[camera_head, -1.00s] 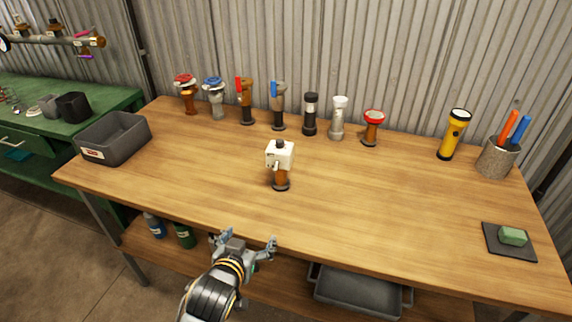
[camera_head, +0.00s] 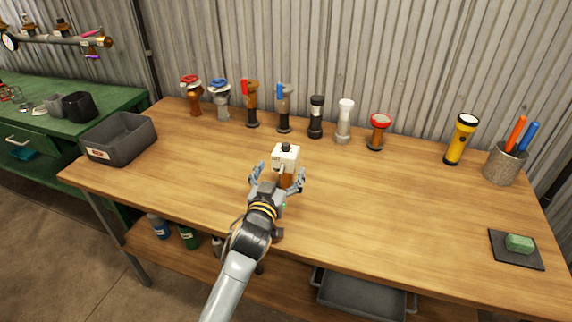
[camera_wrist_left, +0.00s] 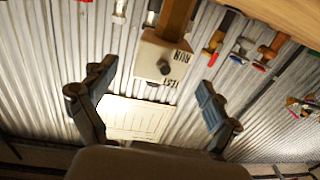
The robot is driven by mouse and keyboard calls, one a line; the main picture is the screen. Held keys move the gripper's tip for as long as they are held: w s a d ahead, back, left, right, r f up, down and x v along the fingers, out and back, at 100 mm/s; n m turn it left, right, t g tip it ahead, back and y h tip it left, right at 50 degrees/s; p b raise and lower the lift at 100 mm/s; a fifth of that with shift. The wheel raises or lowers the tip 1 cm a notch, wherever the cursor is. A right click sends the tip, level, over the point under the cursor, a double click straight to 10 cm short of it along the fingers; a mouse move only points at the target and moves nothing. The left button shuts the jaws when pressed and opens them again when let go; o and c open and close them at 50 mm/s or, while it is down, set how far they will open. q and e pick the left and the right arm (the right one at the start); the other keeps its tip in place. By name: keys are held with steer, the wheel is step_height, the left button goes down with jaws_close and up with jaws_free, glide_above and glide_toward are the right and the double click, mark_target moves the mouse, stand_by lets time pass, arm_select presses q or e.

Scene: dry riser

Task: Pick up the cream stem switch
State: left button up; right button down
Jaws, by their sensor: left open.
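The cream stem switch (camera_head: 286,159) stands upright in the middle of the wooden table, a cream box with a dark knob on a brown stem. My left gripper (camera_head: 279,176) is open at its near side, fingers spread left and right of it, and hides its lower stem and base. In the left wrist view, the switch (camera_wrist_left: 160,58) appears inverted, with RUN and TEST lettering, between and beyond the open fingers of my left gripper (camera_wrist_left: 155,78). I see no finger clearly touching it. My right gripper is not in view.
Several valves and stem fittings line the back of the wooden table (camera_head: 400,205). A grey bin (camera_head: 119,148) stands at left. A yellow flashlight (camera_head: 459,140), a pen cup (camera_head: 504,164) and a green block (camera_head: 519,243) on a dark pad are at right. Table space beside the switch is clear.

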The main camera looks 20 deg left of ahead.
mark_target(286, 156)
arm_select(q)
steer(key=shift+w+a+f, duration=0.1)
steer(key=shift+w, duration=1.45)
steer(key=shift+w+a+f, duration=0.1)
steer(key=shift+w, duration=1.4)
steer(key=shift+c, duration=0.2)
steer(key=c, duration=1.4)
steer(key=shift+r, duration=0.15)
steer(key=shift+c, duration=0.9)
steer(key=shift+r, duration=0.1)
